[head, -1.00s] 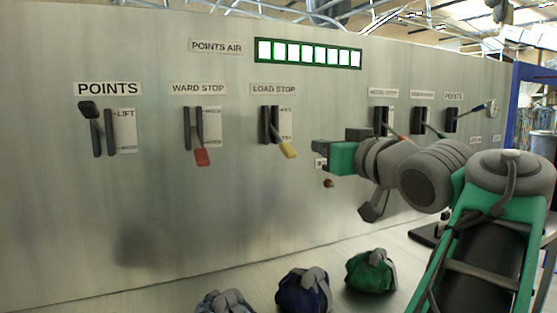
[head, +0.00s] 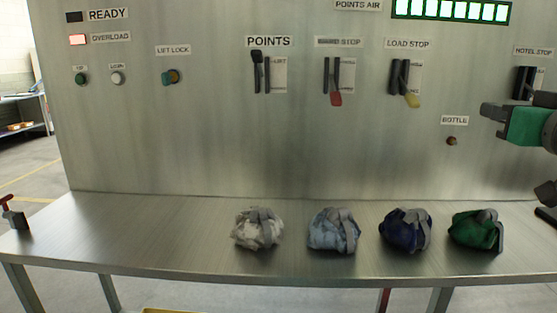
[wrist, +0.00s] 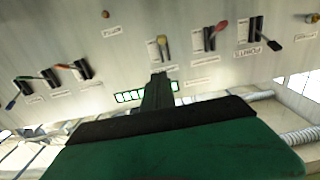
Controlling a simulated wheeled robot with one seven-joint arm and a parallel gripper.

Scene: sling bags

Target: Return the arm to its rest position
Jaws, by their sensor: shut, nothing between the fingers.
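My gripper (head: 490,122) is at the right edge of the head view, in front of the metal panel, with part of my arm cut off by the frame. Its fingers are shut with nothing between them. In the wrist view my gripper (wrist: 158,85) shows as a dark closed tip beyond a green body. The wrist view is upside down, with the panel's levers and a lit green display beyond the fingers. No object is held, and the tip appears apart from the levers.
On the metal table (head: 150,225) lie a white bag (head: 257,230), a light blue bag (head: 333,232), a dark blue bag (head: 404,231) and a green bag (head: 474,230). The panel (head: 200,140) behind has levers and buttons.

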